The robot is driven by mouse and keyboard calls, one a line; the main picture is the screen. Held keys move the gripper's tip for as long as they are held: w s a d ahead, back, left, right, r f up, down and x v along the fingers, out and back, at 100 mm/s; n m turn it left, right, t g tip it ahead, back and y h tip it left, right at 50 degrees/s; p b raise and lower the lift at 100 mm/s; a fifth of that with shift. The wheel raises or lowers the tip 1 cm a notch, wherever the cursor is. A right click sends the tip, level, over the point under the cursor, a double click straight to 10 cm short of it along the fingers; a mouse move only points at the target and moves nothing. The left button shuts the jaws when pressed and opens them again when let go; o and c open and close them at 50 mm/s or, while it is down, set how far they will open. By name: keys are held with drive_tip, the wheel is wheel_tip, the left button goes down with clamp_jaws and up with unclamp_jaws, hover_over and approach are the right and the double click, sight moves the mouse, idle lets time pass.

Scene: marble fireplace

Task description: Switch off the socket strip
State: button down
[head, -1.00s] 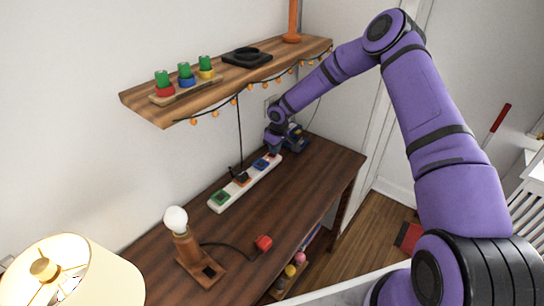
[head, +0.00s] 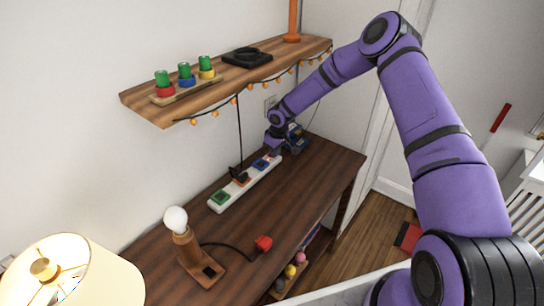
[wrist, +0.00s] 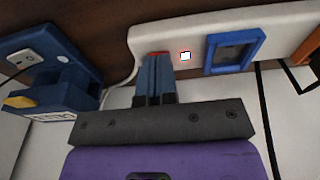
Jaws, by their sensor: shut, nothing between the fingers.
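The white socket strip (head: 233,193) lies along the wall side of the brown table, with green, orange and blue framed outlets. In the wrist view the strip (wrist: 205,24) crosses the top, and its blue-framed outlet (wrist: 232,52) is right of my gripper. A small indicator (wrist: 185,56) glows white with a reddish edge beside my fingertips. My gripper (wrist: 158,60) is shut and empty, its tips at a red part, likely the switch (wrist: 158,53), mostly hidden behind them. Whether they touch it I cannot tell. In the head view my gripper (head: 273,151) is at the strip's far end.
A blue device (wrist: 50,65) with a switch stands left of my gripper in the wrist view. A black plug (head: 237,172) sits in the strip. A wooden shelf (head: 222,84) overhangs the table. A bulb lamp (head: 186,246) and red plug (head: 263,243) are nearer.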

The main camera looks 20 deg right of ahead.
drive_tip(key=shift+f, duration=0.15)
drive_tip(key=shift+r, duration=3.5)
